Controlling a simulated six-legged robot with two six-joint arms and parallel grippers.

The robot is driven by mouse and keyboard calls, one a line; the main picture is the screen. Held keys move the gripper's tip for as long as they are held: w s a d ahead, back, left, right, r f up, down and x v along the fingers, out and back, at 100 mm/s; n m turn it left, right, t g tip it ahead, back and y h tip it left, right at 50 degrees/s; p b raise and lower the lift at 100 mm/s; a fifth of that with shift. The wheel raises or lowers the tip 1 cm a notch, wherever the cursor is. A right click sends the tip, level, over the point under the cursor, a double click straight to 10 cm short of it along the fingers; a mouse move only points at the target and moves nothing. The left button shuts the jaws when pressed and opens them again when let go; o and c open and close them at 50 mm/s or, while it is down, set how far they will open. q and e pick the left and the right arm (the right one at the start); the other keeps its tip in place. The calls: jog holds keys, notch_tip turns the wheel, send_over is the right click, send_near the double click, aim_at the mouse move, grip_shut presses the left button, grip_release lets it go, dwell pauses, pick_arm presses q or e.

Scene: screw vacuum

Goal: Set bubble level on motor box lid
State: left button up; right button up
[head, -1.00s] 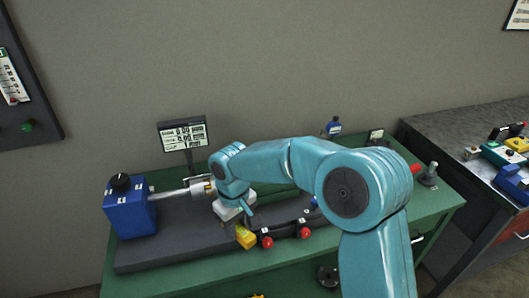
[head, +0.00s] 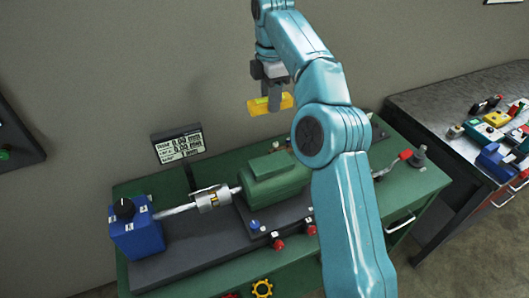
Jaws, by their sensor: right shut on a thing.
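The yellow bubble level (head: 265,106) is held in the air in the head view, roughly level. My right gripper (head: 274,92) is shut on it from above. The green motor (head: 275,185) sits on a dark base below, with a flat, raised box lid (head: 271,165) on top. The level is well above the lid in the picture and apart from it; the lid looks bare. My left gripper is not in view.
A blue box (head: 136,236) with a black knob stands at the left, joined by a shaft and coupling (head: 212,198) to the motor. A display (head: 178,144) stands behind. A side table (head: 440,105) holds several tools.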

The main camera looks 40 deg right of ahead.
jog(key=shift+w+d+f, duration=0.1)
jog(key=shift+d, duration=0.2)
jog(key=b, duration=0.4)
send_near(271, 162)
jog(key=shift+d+f+b, duration=0.25)
jog(key=shift+f+b, duration=0.3)
jog(key=shift+f, duration=0.55)
jog(key=shift+a+f, duration=0.1)
jog(key=shift+f, duration=0.2)
notch_tip(271, 162, down, 4)
jog(key=shift+w+r, duration=0.15)
jog(key=shift+r, duration=0.05)
jog(key=shift+s+a, duration=0.1)
jog(key=shift+s, duration=0.1)
jog(key=o, duration=1.1)
jog(key=shift+w+f, duration=0.15)
